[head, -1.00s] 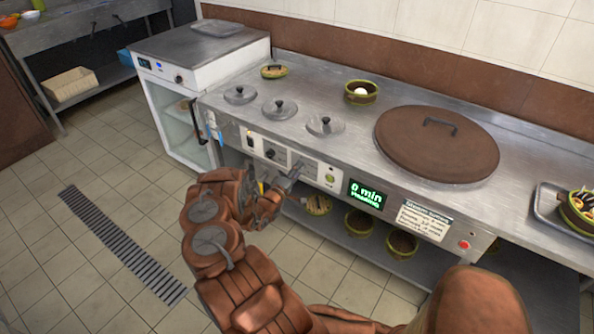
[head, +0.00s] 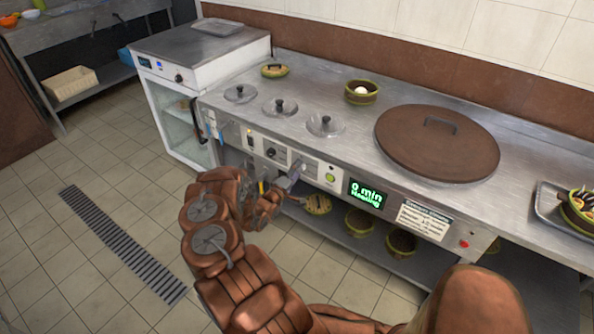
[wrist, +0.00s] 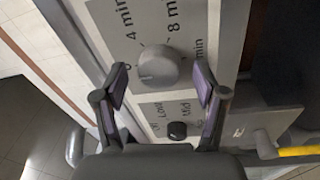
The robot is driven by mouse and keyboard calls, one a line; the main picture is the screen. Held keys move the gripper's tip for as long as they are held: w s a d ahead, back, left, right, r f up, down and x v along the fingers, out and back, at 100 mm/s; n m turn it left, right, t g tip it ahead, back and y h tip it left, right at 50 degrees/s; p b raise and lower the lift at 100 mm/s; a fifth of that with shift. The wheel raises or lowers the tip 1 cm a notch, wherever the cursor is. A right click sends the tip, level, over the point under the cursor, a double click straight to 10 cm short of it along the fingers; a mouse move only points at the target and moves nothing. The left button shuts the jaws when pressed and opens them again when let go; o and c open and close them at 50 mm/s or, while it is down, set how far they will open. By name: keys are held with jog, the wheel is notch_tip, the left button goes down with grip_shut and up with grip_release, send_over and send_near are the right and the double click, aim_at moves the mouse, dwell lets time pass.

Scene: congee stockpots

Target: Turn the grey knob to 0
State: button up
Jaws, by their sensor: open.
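The grey knob (wrist: 158,66) sits on a pale dial plate in the wrist view, with "4 min" and "8 min" printed around it. A label at its lower left looks like "0" but is partly hidden by a finger. I cannot clearly tell where the knob points. My gripper (wrist: 161,82) is open, with one fingertip to each side of the knob's lower part and gaps between. I see no contact. In the head view my gripper (head: 289,183) is at the counter's front panel and hides the grey knob. The green display (head: 367,194) reads "0 min".
A smaller black knob (wrist: 177,130) marked "Low" and "Mid" sits just below the grey one, between my fingers. A green button (head: 330,178) is right of my gripper. Bowls (head: 359,222) stand on the shelf below. A large brown lid (head: 436,145) covers the counter's right part.

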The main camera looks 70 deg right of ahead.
jog(key=w+a, duration=0.1)
jog(key=a, duration=1)
jog(key=shift+w+a+f, duration=0.15)
jog(key=shift+w+f, duration=0.25)
